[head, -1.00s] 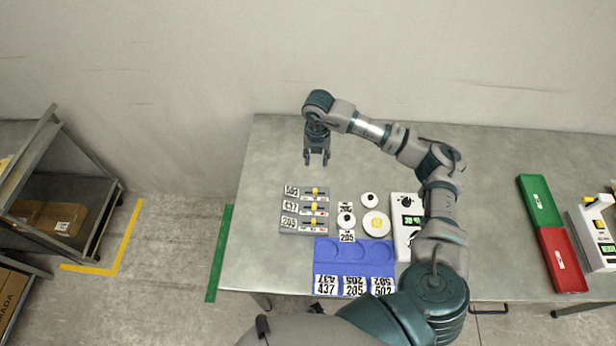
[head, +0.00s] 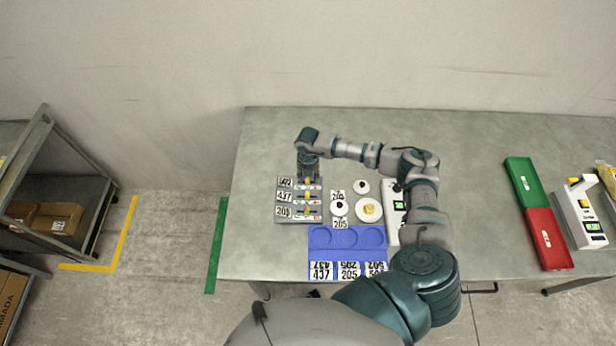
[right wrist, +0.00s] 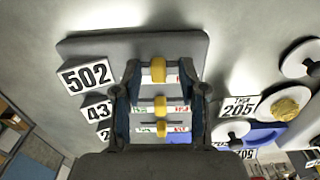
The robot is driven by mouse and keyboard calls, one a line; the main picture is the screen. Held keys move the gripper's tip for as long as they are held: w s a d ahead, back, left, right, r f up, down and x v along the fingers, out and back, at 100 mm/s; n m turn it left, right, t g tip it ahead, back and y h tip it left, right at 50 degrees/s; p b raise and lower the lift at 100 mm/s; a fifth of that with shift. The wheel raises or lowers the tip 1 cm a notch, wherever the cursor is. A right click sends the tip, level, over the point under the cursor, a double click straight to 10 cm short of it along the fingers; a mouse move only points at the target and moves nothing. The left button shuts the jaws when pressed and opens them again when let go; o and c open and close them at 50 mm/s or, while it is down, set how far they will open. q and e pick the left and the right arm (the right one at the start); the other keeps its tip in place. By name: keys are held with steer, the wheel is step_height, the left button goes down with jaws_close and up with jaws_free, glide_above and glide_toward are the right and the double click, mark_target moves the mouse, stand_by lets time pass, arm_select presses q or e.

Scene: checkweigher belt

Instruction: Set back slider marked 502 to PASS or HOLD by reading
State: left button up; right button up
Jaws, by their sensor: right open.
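The grey slider panel (head: 283,220) lies on the table's left part with three yellow-knobbed sliders in rows. The back row is marked 502 (right wrist: 86,75), the middle one 437, and the front row's label is hard to read. The back slider's yellow knob (right wrist: 158,71) sits near the middle of its track in the right wrist view. My right gripper (right wrist: 162,90) is open above the panel, its fingers on either side of the knobs in that view; contact cannot be told. In the head view it hides part of the back row (head: 308,176). My left gripper is not in view.
A blue tray (head: 347,252) with three round recesses and number cards lies in front. White discs (head: 339,208), one bearing a yellow piece (head: 370,209), lie beside the panel. A white scale (head: 393,226) is partly hidden by my arm. Green (head: 533,190) and red (head: 549,240) trays lie right.

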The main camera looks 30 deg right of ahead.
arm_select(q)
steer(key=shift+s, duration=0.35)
arm_select(e)
steer(key=shift+a+f, duration=0.1)
steer(key=shift+f, duration=0.1)
jaws_close()
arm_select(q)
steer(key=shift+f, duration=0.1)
arm_select(e)
steer(key=shift+w, duration=0.1)
steer(key=shift+w+a+b, duration=0.25)
steer(key=shift+w+a, duration=0.1)
steer(key=shift+a, duration=0.2)
steer(key=shift+w+a+b, duration=0.2)
steer(key=shift+w+a, duration=0.1)
steer(key=shift+a, duration=0.25)
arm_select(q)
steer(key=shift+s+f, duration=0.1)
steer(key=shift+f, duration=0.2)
arm_select(e)
steer(key=shift+r, duration=0.1)
steer(key=shift+c, duration=1.7)
jaws_free()
steer(key=o, duration=0.3)
steer(key=shift+o, duration=0.2)
steer(key=shift+w, duration=0.1)
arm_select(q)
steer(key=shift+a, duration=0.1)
arm_select(e)
steer(key=shift+a, duration=0.1)
